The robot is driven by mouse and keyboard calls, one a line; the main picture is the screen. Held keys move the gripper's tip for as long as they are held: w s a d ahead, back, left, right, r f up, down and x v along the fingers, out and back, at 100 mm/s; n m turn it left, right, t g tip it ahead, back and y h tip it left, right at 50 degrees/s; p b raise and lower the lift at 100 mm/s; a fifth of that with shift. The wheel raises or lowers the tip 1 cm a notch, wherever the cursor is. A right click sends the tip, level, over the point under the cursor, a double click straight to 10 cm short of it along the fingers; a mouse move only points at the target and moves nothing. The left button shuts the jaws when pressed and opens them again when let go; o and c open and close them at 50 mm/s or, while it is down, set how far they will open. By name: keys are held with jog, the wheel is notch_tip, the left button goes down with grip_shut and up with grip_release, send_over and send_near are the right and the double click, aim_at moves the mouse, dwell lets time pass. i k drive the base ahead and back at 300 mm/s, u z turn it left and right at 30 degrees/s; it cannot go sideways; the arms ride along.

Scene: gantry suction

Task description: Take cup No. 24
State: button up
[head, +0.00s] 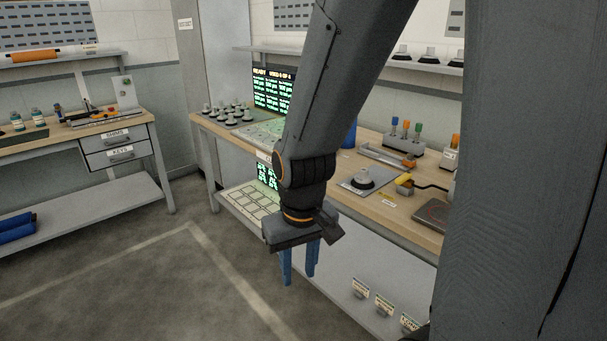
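My gripper (299,272) hangs pointing down in front of the workbench (393,205), its two blue fingers apart with nothing between them. Several dark suction cups with light tops stand on a grey tray (243,124) at the bench's far left end. A single cup (363,178) sits on a grey plate right of my arm. More cups (430,54) stand on the wall shelf at upper right. Several small labelled items (383,307) sit on the lower shelf. No number 24 is readable on any cup. My arm hides part of the bench.
A screen with green text (272,90) stands behind the cup tray. Coloured-handled tools in a rack (405,133) and a dark square pad (433,213) occupy the bench's right part. A second bench with drawers (118,145) is at left. The floor between is clear.

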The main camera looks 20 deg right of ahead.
aim_at(362, 181)
jog(key=u, duration=0.35)
jog(key=i, duration=1.55)
jog(key=z, duration=1.2)
jog(key=i, duration=0.5)
jog(key=z, duration=0.5)
